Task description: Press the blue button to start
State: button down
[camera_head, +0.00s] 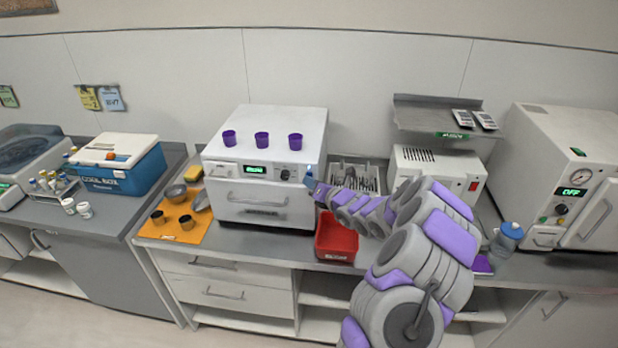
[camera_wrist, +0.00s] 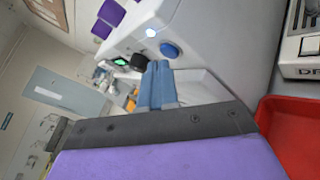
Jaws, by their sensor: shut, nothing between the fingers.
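The blue button (camera_wrist: 169,50) is a round button on the front of the white machine (camera_wrist: 225,30), beside a small lit light (camera_wrist: 151,32) and a black knob (camera_wrist: 139,62). In the head view the same white machine (camera_head: 225,192) stands on the counter, and my gripper (camera_head: 310,179) is at the right end of its front panel. There the button cannot be told apart from my blue fingertips. In the wrist view my gripper (camera_wrist: 158,68) is shut and empty, its fingertips just below the button in the picture. I cannot tell whether they touch it.
Three purple cups (camera_head: 262,140) stand on the machine. A red bin (camera_head: 336,240) is below my forearm, and a cutlery rack (camera_head: 354,176) is behind it. An orange mat (camera_head: 158,230) with dark cups and bowls lies at left. A blue bottle (camera_head: 506,240) stands at right.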

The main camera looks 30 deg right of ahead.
jog(key=shift+s+a, duration=0.25)
jog(key=shift+s, duration=0.05)
jog(key=shift+s, duration=0.1)
jog(key=s+a+b, duration=0.1)
jog(key=s+b, duration=0.1)
jog(key=s+a+b, duration=0.1)
jog(key=s+b, duration=0.1)
jog(key=shift+a, duration=0.4)
dwell(0.7)
